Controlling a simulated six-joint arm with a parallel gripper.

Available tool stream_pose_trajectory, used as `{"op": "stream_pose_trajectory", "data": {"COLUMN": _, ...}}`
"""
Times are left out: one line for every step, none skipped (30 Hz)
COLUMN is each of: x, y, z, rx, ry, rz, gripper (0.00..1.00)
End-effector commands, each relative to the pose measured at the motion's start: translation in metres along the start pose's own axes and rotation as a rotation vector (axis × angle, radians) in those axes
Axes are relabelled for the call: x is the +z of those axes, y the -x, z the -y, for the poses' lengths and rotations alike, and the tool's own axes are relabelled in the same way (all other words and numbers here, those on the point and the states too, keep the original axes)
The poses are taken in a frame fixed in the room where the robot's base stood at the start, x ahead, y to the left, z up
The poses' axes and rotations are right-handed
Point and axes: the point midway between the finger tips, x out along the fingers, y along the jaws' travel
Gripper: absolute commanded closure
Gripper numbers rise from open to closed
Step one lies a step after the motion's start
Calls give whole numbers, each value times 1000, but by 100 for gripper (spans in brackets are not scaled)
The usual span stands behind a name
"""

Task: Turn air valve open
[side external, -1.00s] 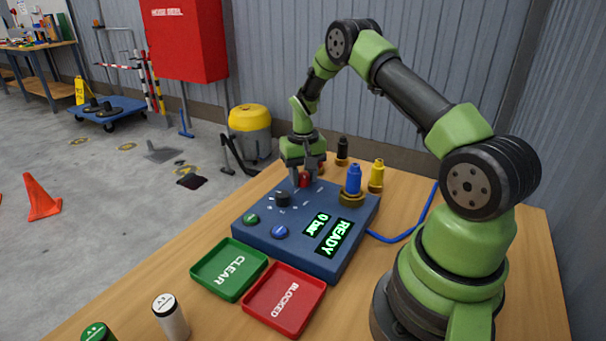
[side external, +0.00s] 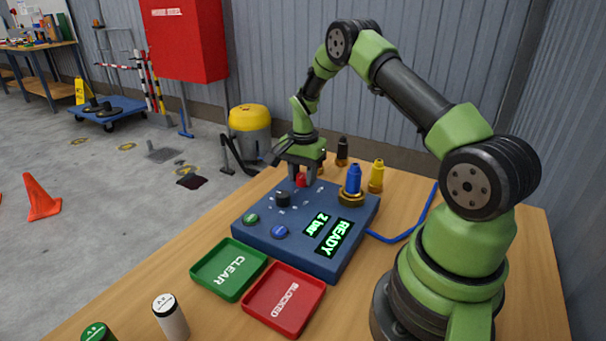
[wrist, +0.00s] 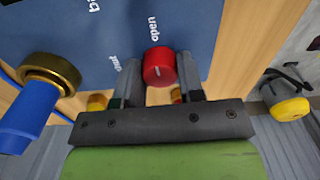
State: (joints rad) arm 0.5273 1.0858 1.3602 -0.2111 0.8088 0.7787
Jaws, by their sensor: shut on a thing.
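The air valve is a red knob (side external: 301,181) at the back of the blue control panel (side external: 262,215). In the wrist view the red knob (wrist: 159,66) sits between my two fingers, with the word "open" just above it and "shut" to its left. My gripper (wrist: 160,62) is shut on the knob from above, one finger on each side. The panel display (side external: 327,234) reads "READY" and "2 bar". A pale mark shows on the knob; its exact direction is hard to read.
A blue nozzle on a brass fitting (side external: 353,185) stands on the panel's right corner, with yellow (side external: 376,176) and black (side external: 342,152) nozzles behind. A black knob (side external: 283,199) is nearby. Green (side external: 230,270) and red (side external: 285,299) trays lie in front.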

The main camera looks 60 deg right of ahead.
Motion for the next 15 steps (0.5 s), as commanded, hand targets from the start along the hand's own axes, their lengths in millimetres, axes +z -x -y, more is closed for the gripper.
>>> {"op": "stream_pose_trajectory", "data": {"x": 0, "y": 0, "z": 0, "rx": 1, "ry": -18, "rz": 2, "gripper": 88}}
{"op": "stream_pose_trajectory", "data": {"x": 0, "y": 0, "z": 0, "rx": 1, "ry": -27, "rz": 2, "gripper": 88}}
{"op": "stream_pose_trajectory", "data": {"x": 0, "y": 0, "z": 0, "rx": 1, "ry": -38, "rz": 2, "gripper": 88}}
{"op": "stream_pose_trajectory", "data": {"x": 0, "y": 0, "z": 0, "rx": 1, "ry": -45, "rz": 2, "gripper": 88}}
{"op": "stream_pose_trajectory", "data": {"x": 0, "y": 0, "z": 0, "rx": 1, "ry": -51, "rz": 2, "gripper": 88}}
{"op": "stream_pose_trajectory", "data": {"x": 0, "y": 0, "z": 0, "rx": 1, "ry": -57, "rz": 2, "gripper": 88}}
{"op": "stream_pose_trajectory", "data": {"x": 0, "y": 0, "z": 0, "rx": 1, "ry": -61, "rz": 2, "gripper": 88}}
{"op": "stream_pose_trajectory", "data": {"x": 0, "y": 0, "z": 0, "rx": 1, "ry": -64, "rz": 2, "gripper": 88}}
{"op": "stream_pose_trajectory", "data": {"x": 0, "y": 0, "z": 0, "rx": 1, "ry": -68, "rz": 2, "gripper": 88}}
{"op": "stream_pose_trajectory", "data": {"x": 0, "y": 0, "z": 0, "rx": 1, "ry": -70, "rz": 2, "gripper": 88}}
{"op": "stream_pose_trajectory", "data": {"x": 0, "y": 0, "z": 0, "rx": 1, "ry": -71, "rz": 2, "gripper": 88}}
{"op": "stream_pose_trajectory", "data": {"x": 0, "y": 0, "z": 0, "rx": 1, "ry": -73, "rz": 2, "gripper": 88}}
{"op": "stream_pose_trajectory", "data": {"x": 0, "y": 0, "z": 0, "rx": 1, "ry": -73, "rz": 2, "gripper": 88}}
{"op": "stream_pose_trajectory", "data": {"x": 0, "y": 0, "z": 0, "rx": 1, "ry": -73, "rz": 2, "gripper": 88}}
{"op": "stream_pose_trajectory", "data": {"x": 0, "y": 0, "z": 0, "rx": 1, "ry": -73, "rz": 2, "gripper": 88}}
